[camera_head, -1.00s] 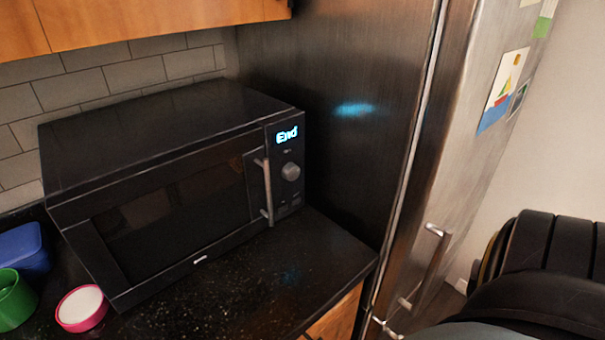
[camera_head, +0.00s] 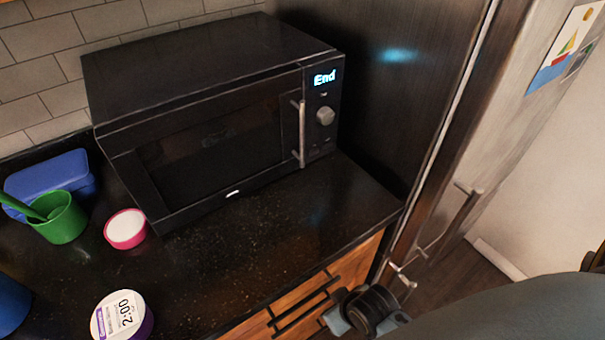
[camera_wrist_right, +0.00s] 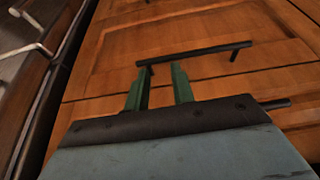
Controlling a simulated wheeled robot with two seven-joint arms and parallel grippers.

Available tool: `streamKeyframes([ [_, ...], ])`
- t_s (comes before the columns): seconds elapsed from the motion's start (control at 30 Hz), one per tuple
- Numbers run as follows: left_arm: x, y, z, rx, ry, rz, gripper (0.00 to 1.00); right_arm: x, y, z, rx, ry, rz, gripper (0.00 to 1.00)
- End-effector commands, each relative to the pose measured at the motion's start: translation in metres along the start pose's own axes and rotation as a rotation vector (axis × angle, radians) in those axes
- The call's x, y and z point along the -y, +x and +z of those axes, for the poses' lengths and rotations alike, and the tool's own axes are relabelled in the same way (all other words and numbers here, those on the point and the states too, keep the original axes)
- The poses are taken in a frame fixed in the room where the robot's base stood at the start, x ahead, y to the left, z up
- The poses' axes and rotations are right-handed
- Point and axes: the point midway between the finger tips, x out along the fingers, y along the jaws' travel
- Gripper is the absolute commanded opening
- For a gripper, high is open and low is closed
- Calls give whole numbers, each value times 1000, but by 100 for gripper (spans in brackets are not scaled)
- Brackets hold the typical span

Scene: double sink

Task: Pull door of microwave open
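The black microwave (camera_head: 215,65) stands on the dark counter with its door (camera_head: 215,150) shut. The upright silver door handle (camera_head: 301,135) is at the door's right edge, beside the control panel with a knob and a lit "End" display. My right arm comes in from the lower right of the head view, with the right gripper (camera_head: 352,312) low in front of the counter edge, below and away from the handle. In the right wrist view, the two green fingers of the gripper (camera_wrist_right: 161,80) are apart with nothing between them. My left gripper is not in view.
A wooden drawer front with a black bar handle (camera_wrist_right: 195,53) is close ahead of my right fingers. A pink-rimmed cup (camera_head: 126,228), green cup (camera_head: 60,218), blue container (camera_head: 50,180) and purple-sided tub (camera_head: 120,315) stand left. The fridge (camera_head: 440,150) is right. Counter before the microwave is clear.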

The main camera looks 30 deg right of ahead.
Motion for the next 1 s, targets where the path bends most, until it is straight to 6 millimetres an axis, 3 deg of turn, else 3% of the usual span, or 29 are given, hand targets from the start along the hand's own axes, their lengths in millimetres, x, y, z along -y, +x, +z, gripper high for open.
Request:
streamKeyframes([
  [0.03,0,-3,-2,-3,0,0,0,-1,-23,-15,-24,2,1,25],
  [0.1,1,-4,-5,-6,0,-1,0,-2,-46,-30,-46,4,3,25],
  [0.37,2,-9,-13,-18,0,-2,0,-6,-124,-67,-124,8,10,25],
  [0.47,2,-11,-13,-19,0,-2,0,-8,-156,-93,-229,17,14,25],
  [0.77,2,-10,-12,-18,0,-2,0,-25,-183,-174,-654,63,56,25],
  [1.0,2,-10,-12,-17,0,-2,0,-48,-221,-225,-1012,116,141,25],
])
